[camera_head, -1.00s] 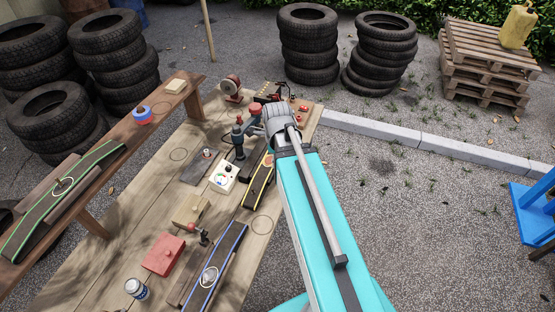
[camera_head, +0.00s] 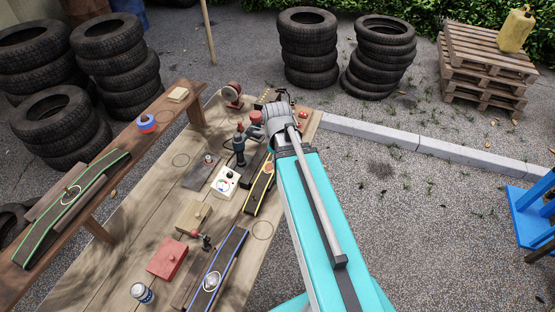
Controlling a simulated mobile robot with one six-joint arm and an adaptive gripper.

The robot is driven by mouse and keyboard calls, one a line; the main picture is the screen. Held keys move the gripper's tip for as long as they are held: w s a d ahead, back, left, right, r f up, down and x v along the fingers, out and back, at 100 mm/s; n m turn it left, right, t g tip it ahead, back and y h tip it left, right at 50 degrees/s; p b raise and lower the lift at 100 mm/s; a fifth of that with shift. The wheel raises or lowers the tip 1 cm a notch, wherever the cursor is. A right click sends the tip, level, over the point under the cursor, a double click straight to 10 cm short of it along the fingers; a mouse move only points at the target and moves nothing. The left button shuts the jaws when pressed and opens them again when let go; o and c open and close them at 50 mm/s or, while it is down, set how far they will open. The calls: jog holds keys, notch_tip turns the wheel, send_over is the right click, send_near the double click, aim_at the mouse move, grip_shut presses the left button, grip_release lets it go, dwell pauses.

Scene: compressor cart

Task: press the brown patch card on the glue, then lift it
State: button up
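My arm reaches up the picture over the far end of the wooden table. Its grey wrist hides what is beyond it, and I cannot make out my gripper's fingers. A dark strip with yellow edges (camera_head: 254,197) lies beside the arm. A small orange-brown spot (camera_head: 268,168) shows on it, close to the wrist; I cannot tell whether it is the brown patch card or a mark. A strip with blue edges (camera_head: 226,257) carries a white ring with a pale patch (camera_head: 211,281) in it. A strip with green edges (camera_head: 94,175) and a white ring lies on the left bench.
A dark upright tool (camera_head: 240,146) and a white gauge box (camera_head: 225,181) stand left of the wrist. A beige block (camera_head: 193,217), a red box (camera_head: 166,259) and a small jar (camera_head: 143,293) stand nearer.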

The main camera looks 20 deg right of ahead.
jog(key=shift+r+p, duration=1.75)
jog(key=shift+r, duration=0.2)
jog(key=shift+f, duration=0.1)
